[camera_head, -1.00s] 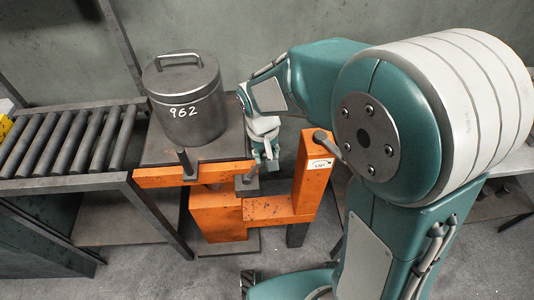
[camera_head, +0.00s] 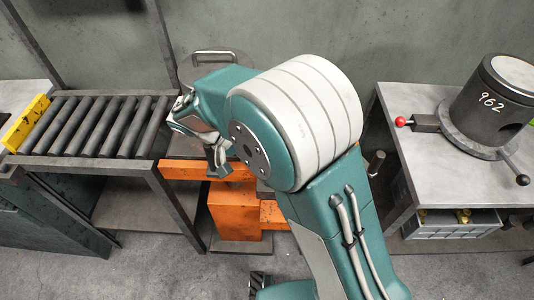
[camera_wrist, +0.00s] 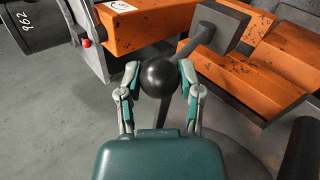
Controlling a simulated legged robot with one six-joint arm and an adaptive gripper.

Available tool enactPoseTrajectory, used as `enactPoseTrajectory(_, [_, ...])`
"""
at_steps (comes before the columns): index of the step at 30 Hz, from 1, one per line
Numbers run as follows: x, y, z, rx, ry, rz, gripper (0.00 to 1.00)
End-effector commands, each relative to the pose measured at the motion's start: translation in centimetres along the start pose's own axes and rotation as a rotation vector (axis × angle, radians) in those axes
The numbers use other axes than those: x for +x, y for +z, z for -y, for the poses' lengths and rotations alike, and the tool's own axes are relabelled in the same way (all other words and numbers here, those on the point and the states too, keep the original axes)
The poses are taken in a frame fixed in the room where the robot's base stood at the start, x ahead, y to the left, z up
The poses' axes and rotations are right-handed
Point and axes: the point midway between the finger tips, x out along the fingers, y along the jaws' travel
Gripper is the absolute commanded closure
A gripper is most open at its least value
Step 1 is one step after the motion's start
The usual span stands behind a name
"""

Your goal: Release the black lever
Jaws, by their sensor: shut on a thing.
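In the wrist view, my gripper (camera_wrist: 159,73) has its two fingers against the sides of the black ball knob of the black lever (camera_wrist: 158,78). Its rod shows near the knob, running toward a dark block on the orange press frame (camera_wrist: 235,75). In the head view, my gripper (camera_head: 217,163) hangs in front of the orange press (camera_head: 235,213). The knob held there is hidden by my gripper and arm.
A roller conveyor (camera_head: 105,125) with a yellow end stop (camera_head: 30,122) stands left. A lidded grey pot (camera_head: 190,70) is mostly hidden behind my arm. At right, a table (camera_head: 415,105) holds a cylinder marked 962 (camera_head: 495,100), a red-knobbed lever (camera_head: 401,121) and a black-knobbed lever (camera_head: 521,180).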

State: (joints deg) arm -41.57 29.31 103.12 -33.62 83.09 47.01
Motion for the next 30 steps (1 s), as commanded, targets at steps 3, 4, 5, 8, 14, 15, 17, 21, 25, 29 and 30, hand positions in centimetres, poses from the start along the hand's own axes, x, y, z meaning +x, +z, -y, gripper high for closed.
enactPoseTrajectory(3, [-0.1, 0.0, 0.9, -0.006, 0.062, 0.018, 1.00])
enactPoseTrajectory(4, [-0.2, 0.0, 0.9, -0.005, 0.058, 0.017, 1.00])
enactPoseTrajectory(5, [-0.3, 0.0, 1.1, -0.005, 0.057, 0.017, 1.00])
enactPoseTrajectory(8, [-0.4, -0.1, 1.4, -0.006, 0.055, 0.017, 1.00])
enactPoseTrajectory(14, [-0.7, -0.1, 1.9, -0.005, 0.053, 0.016, 1.00])
enactPoseTrajectory(15, [-0.7, -0.1, 1.9, -0.005, 0.053, 0.016, 1.00])
enactPoseTrajectory(17, [-0.8, -0.2, 2.0, -0.005, 0.053, 0.016, 1.00])
enactPoseTrajectory(21, [-0.8, -0.2, 2.0, -0.004, 0.052, 0.015, 1.00])
enactPoseTrajectory(25, [-0.8, -0.2, 2.0, -0.004, 0.052, 0.015, 1.00])
enactPoseTrajectory(29, [-0.9, -0.2, 2.0, -0.004, 0.051, 0.014, 0.31])
enactPoseTrajectory(30, [-0.9, -0.2, 2.0, -0.004, 0.051, 0.014, 0.16])
